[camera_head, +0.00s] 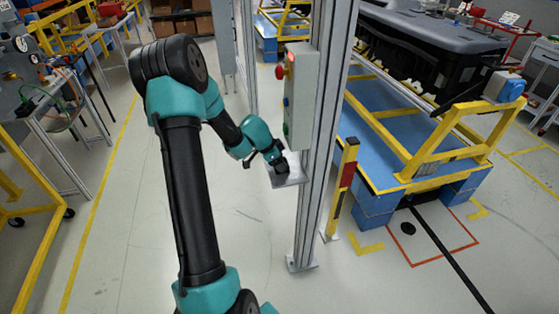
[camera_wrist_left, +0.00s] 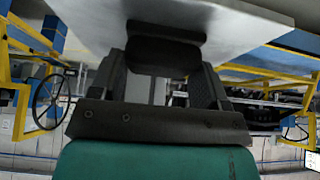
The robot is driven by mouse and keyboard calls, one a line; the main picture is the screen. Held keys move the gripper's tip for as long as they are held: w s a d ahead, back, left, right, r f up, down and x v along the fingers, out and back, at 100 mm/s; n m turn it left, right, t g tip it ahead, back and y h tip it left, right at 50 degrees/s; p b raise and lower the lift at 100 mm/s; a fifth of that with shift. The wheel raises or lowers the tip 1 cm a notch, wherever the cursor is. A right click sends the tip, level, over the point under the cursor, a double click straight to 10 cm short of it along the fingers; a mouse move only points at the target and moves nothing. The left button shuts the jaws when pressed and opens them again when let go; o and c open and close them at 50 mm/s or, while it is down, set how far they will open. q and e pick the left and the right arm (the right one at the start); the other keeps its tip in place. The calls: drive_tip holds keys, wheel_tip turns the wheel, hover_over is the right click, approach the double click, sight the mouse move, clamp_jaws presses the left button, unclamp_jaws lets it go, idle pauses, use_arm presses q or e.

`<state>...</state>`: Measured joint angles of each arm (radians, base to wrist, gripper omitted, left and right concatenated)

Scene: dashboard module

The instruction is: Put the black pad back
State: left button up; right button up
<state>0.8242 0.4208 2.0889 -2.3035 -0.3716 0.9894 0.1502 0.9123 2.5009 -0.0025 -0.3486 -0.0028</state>
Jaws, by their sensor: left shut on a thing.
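My left gripper (camera_head: 279,163) is at a light grey plate (camera_head: 292,181) on the side of the upright metal post. In the left wrist view, the black pad (camera_wrist_left: 163,50) sits between the two fingers of my left gripper (camera_wrist_left: 160,75), which is shut on it. The pad lies right against the pale face of the plate (camera_wrist_left: 225,22); I cannot tell whether they touch. In the head view the gripper hides most of the pad. My right gripper is not in view.
A grey control box (camera_head: 300,95) with a red button is on the post (camera_head: 325,120) just above the plate. A yellow and red bollard (camera_head: 341,190) stands right of the post. A blue platform with yellow rails (camera_head: 440,150) is farther right.

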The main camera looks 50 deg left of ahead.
use_arm(q)
drive_tip(key=o, duration=0.8)
drive_tip(key=v, duration=1.2)
drive_tip(key=shift+r, duration=0.1)
